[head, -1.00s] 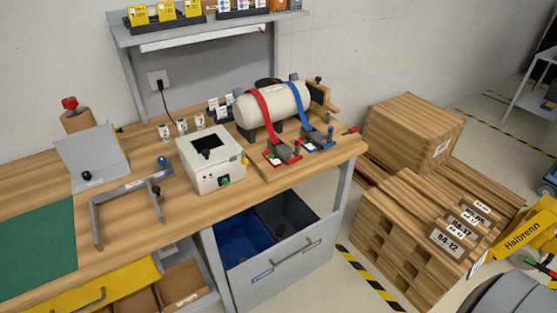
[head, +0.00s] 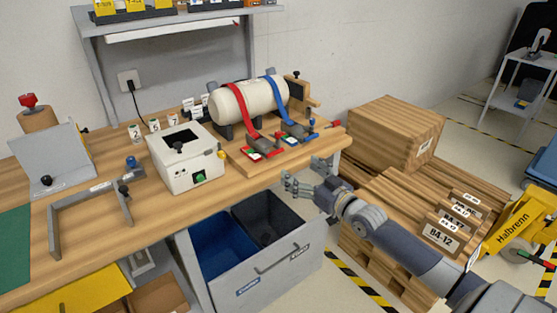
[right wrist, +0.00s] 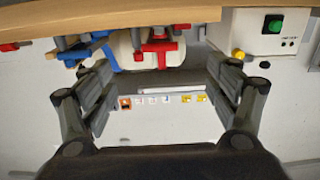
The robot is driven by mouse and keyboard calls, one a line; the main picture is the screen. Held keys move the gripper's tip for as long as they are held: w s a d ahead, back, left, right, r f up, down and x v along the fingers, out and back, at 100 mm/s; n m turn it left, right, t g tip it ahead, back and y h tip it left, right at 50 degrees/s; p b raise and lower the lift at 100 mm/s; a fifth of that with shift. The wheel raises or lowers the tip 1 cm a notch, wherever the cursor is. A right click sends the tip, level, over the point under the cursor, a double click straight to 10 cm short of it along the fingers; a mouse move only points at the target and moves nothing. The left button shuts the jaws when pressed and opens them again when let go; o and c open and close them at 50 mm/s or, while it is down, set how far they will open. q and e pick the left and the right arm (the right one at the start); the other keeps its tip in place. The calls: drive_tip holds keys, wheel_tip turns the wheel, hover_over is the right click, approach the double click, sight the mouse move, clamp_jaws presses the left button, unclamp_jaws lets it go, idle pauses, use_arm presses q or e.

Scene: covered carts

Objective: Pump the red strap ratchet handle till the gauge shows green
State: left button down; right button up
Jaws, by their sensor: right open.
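A cream cylinder tank (head: 262,98) lies on a wooden board at the bench's right end. The red strap (head: 238,104) goes over it down to the red ratchet (head: 264,148), whose dark handle lies low. A small white and green patch shows at the ratchet's base; I cannot read a gauge there. The blue ratchet (head: 297,132) sits to its right. My right gripper (head: 303,174) is open and empty, in front of the bench edge and apart from the ratchets. In the right wrist view, the red ratchet (right wrist: 162,46) appears beyond the open fingers (right wrist: 158,76). My left gripper is not visible.
A white box (head: 185,160) with a green button stands left of the ratchets. A grey metal frame (head: 90,202) is further left. Below the bench is an open drawer (head: 268,268) with blue and dark bins. Wooden crates and pallets (head: 395,130) stand at the right.

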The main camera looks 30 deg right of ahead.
drive_tip(key=w, duration=0.1)
approach(264, 144)
drive_tip(key=shift+w+d+f, duration=0.1)
drive_tip(key=shift+w+f, duration=0.05)
drive_tip(key=shift+w, duration=0.65)
drive_tip(key=shift+w+d+f, duration=0.1)
drive_tip(key=shift+w+f, duration=0.05)
drive_tip(key=shift+w, duration=0.65)
